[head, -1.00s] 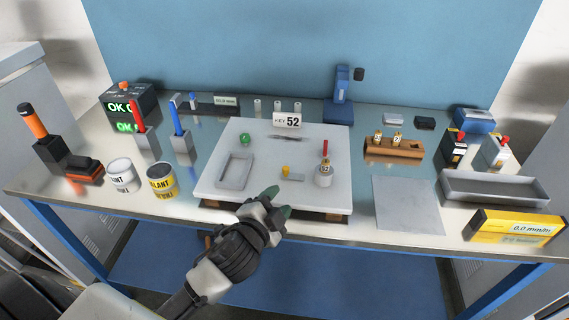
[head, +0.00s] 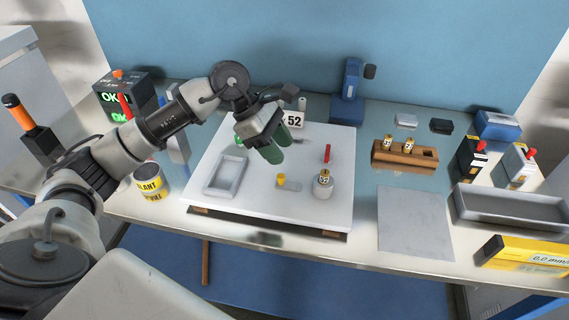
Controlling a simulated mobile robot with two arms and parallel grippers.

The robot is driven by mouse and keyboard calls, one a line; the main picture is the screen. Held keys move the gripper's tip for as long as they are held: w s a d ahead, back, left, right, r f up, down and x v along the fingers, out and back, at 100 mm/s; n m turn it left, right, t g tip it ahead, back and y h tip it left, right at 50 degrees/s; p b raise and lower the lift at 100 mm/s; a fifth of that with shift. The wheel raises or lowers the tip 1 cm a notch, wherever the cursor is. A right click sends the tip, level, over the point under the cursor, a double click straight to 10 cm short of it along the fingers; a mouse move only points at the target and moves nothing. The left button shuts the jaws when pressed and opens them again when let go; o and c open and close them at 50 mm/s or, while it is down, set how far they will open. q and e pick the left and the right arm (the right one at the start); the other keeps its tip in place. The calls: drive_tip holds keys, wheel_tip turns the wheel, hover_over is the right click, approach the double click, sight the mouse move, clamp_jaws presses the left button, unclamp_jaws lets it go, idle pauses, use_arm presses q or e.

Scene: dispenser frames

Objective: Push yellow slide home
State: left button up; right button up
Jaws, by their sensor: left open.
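The small yellow slide (head: 281,178) stands at the left end of a short grey plate (head: 296,185) on the white board (head: 330,222). My left gripper (head: 279,148), with green fingertips, hangs over the board just behind and above the yellow slide. It is open, apart from the slide, and holds nothing that I can see. The gripper and arm hide part of the board's back left, including most of a green part (head: 239,140). My right gripper is not in view.
A round weight-like fixture with a brass top (head: 323,185) stands right of the slide, with a red pin (head: 327,153) behind it. An empty grey tray (head: 226,175) lies to the left. The board's front strip is clear. A wooden block (head: 404,155) holds brass pieces.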

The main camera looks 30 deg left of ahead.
use_arm(q)
drive_tip(key=y, duration=0.2)
approach(280, 176)
drive_tip(key=r, duration=0.2)
drive_tip(key=x, duration=0.3)
drive_tip(key=p+x, duration=0.1)
drive_tip(key=x, duration=0.2)
drive_tip(key=p+x, duration=0.1)
drive_tip(key=x, duration=0.2)
drive_tip(key=shift+a+f, duration=0.2)
drive_tip(key=shift+f, duration=0.15)
drive_tip(key=shift+w+d+f+p, duration=0.1)
drive_tip(key=shift+d+f+p, duration=0.15)
drive_tip(key=shift+f, duration=0.4)
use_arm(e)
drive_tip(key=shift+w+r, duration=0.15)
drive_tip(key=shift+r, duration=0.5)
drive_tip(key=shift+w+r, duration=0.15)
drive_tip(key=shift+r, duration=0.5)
use_arm(q)
clamp_jaws()
